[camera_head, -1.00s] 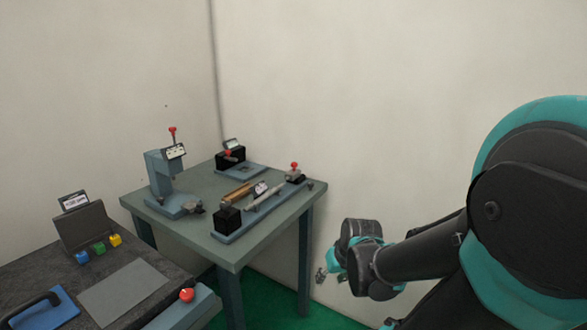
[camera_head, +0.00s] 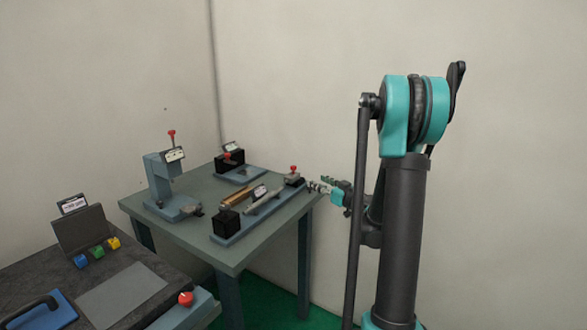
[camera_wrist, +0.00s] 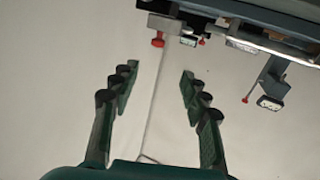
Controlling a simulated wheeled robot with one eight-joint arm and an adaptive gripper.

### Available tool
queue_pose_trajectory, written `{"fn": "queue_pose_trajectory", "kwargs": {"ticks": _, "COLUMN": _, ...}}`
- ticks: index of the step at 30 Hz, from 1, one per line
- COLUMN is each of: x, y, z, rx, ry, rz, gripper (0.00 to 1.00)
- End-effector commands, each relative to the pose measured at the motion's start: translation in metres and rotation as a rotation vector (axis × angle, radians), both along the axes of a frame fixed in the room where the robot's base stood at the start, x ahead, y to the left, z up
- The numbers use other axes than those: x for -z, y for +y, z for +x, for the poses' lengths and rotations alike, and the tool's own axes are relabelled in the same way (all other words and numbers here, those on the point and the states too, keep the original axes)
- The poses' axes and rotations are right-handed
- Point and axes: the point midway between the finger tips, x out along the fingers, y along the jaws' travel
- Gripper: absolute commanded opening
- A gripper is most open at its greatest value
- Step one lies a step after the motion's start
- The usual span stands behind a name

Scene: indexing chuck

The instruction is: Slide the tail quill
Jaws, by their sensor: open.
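The indexing chuck fixture (camera_head: 255,218) lies along the front of the green-grey table, with a black block (camera_head: 226,222) at its near left end. At its far right end is a grey tail block (camera_head: 293,180) with a red knob (camera_head: 293,169). I take this to be the tail quill unit. My gripper (camera_head: 314,186) is just right of the tail block, apart from it as far as I can tell. In the wrist view my gripper (camera_wrist: 157,85) has its fingers wide apart with nothing between them. The red knob (camera_wrist: 158,40) shows beyond the fingertips.
A blue-grey press-like stand (camera_head: 165,183) with a red knob is at the table's left. A black block fixture (camera_head: 230,161) is at the back, near the wall. A dark bench (camera_head: 60,265) with coloured cubes is at lower left. The wall is close behind the table.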

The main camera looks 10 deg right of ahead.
Motion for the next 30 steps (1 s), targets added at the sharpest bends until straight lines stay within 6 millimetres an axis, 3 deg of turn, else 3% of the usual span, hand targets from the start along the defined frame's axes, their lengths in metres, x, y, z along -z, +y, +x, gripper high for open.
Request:
{"fn": "queue_pose_trajectory", "kwargs": {"ticks": 8, "x": -0.001, "y": 0.009, "z": 0.023, "rx": 0.004, "ry": -0.014, "rz": 0.001, "gripper": 0.46}}
{"fn": "queue_pose_trajectory", "kwargs": {"ticks": 24, "x": -0.001, "y": 0.062, "z": 0.115, "rx": 0.004, "ry": -0.012, "rz": 0.001, "gripper": 0.46}}
{"fn": "queue_pose_trajectory", "kwargs": {"ticks": 30, "x": -0.001, "y": 0.076, "z": 0.14, "rx": 0.005, "ry": -0.012, "rz": 0.001, "gripper": 0.46}}
